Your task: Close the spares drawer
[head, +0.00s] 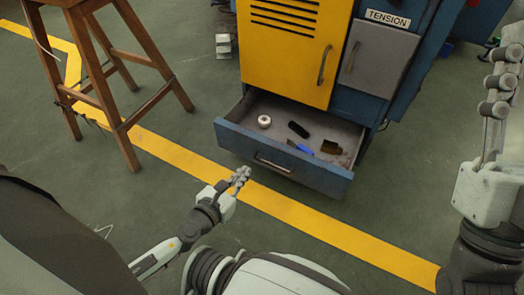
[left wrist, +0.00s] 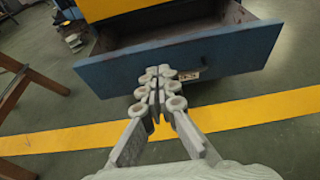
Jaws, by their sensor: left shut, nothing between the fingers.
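The blue drawer (head: 290,158) at the bottom of the cabinet is pulled out, its inside showing. Its front has a bar handle (head: 272,164). In the left wrist view the drawer front (left wrist: 225,52) spans the picture beyond my fingers. My left gripper (head: 241,177) is shut and empty, just in front of the drawer front, left of the handle in the head view. I cannot tell whether it touches the front. My right gripper (head: 505,75) is raised at the right edge, away from the drawer; its jaw opening is unclear.
The drawer holds a white roll (head: 264,121), a black item (head: 298,129), a blue-handled tool (head: 301,147) and a brown block (head: 331,147). The yellow door (head: 285,60) above looks shut. A wooden stool (head: 115,90) stands left. The floor before the drawer is clear.

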